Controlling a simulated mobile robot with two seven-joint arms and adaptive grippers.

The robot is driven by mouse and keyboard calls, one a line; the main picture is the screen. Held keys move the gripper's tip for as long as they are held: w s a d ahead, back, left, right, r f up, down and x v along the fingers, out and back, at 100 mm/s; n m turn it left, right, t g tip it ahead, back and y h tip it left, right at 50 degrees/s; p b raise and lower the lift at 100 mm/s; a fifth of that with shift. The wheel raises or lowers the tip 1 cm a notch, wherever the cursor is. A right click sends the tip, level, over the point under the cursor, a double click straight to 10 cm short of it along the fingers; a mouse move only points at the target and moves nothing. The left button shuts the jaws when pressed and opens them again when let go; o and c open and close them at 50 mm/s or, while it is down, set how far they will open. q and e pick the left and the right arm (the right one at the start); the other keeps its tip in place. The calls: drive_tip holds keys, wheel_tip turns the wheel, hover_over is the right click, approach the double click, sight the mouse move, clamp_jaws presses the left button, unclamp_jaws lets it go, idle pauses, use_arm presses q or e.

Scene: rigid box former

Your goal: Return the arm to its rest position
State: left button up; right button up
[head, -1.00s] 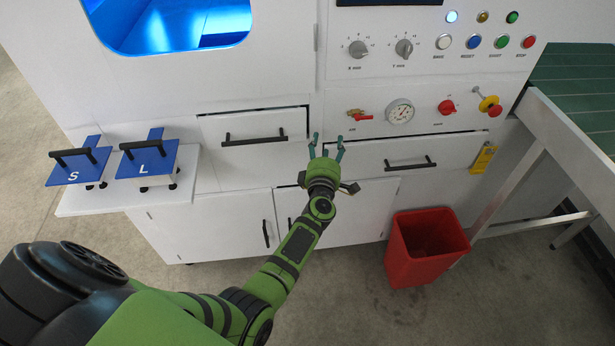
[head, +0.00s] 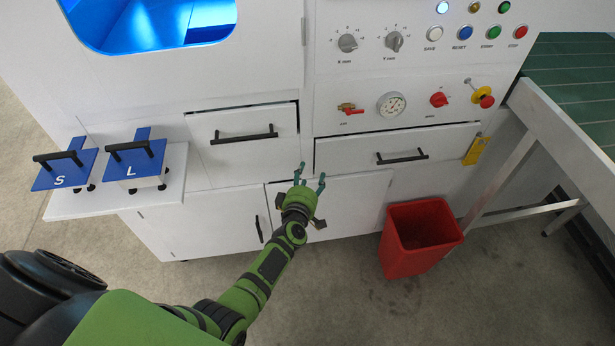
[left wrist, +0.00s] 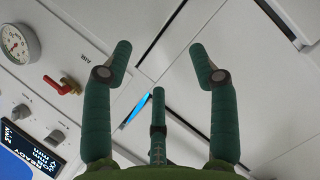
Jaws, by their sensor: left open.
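My left arm comes in from the lower left in the head view. Its green gripper (head: 309,180) is open and empty, in front of the white lower cabinet doors and below the two drawers. In the left wrist view the spread green fingers (left wrist: 160,75) hold nothing, with white machine panels beyond them. My right gripper is in neither view.
A red bin (head: 405,262) stands on the floor right of my gripper. A white shelf (head: 110,205) with blue S (head: 64,172) and L (head: 134,160) plates juts out at left. The left drawer (head: 243,136) and right drawer (head: 395,150) have black handles.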

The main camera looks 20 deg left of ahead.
use_arm(q)
drive_tip(key=s+d+f+m+g+h, duration=0.25)
drive_tip(key=s+f+m, duration=0.25)
drive_tip(key=s+f, duration=0.6)
drive_tip(key=s+d+f+m+g+h, duration=0.15)
drive_tip(key=s+f+m+g, duration=0.3)
drive_tip(key=s+f, duration=0.7)
drive_tip(key=s+a+f+m+g, duration=0.1)
drive_tip(key=s+f+m+g, duration=0.1)
drive_tip(key=s, duration=0.7)
drive_tip(key=s+a+f+m+g, duration=0.1)
drive_tip(key=s+f+m+g, duration=0.2)
drive_tip(key=s, duration=0.7)
drive_tip(key=s+a+f+m+g+y, duration=0.1)
drive_tip(key=s+f, duration=0.4)
drive_tip(key=s, duration=0.5)
drive_tip(key=shift+m+g, duration=0.7)
drive_tip(key=shift+m, duration=0.55)
